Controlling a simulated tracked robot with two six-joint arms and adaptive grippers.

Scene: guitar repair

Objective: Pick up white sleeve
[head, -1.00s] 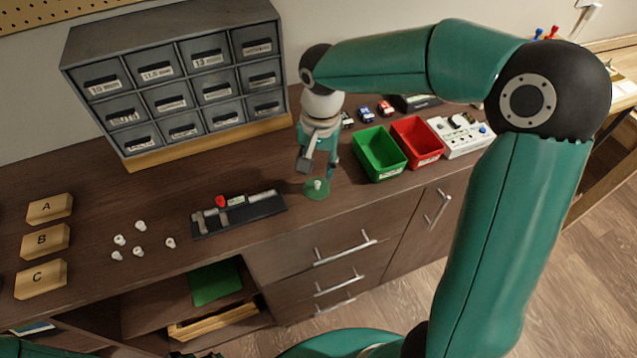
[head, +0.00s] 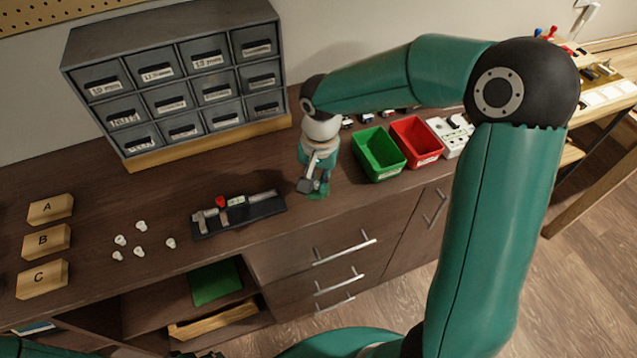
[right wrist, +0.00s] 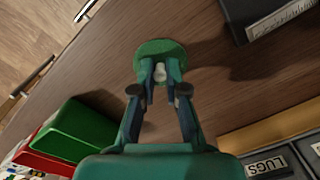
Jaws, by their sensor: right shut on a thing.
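The white sleeve (right wrist: 159,74) shows between my right fingertips in the right wrist view. It stands at a round green pad (right wrist: 158,48) on the brown worktop. My right gripper (right wrist: 160,85) is shut on the sleeve, with its fingers low over the pad. In the head view my right gripper (head: 314,189) points down near the worktop's front edge and hides the sleeve and most of the pad. I cannot tell whether the sleeve is clear of the pad. My left gripper is not in view.
A black tray with a caliper (head: 238,212) lies left of the gripper. Several small white pieces (head: 140,226) and wooden blocks A, B and C (head: 40,242) are farther left. A green bin (head: 379,153) and red bin (head: 417,141) stand right. A drawer cabinet (head: 180,85) stands behind.

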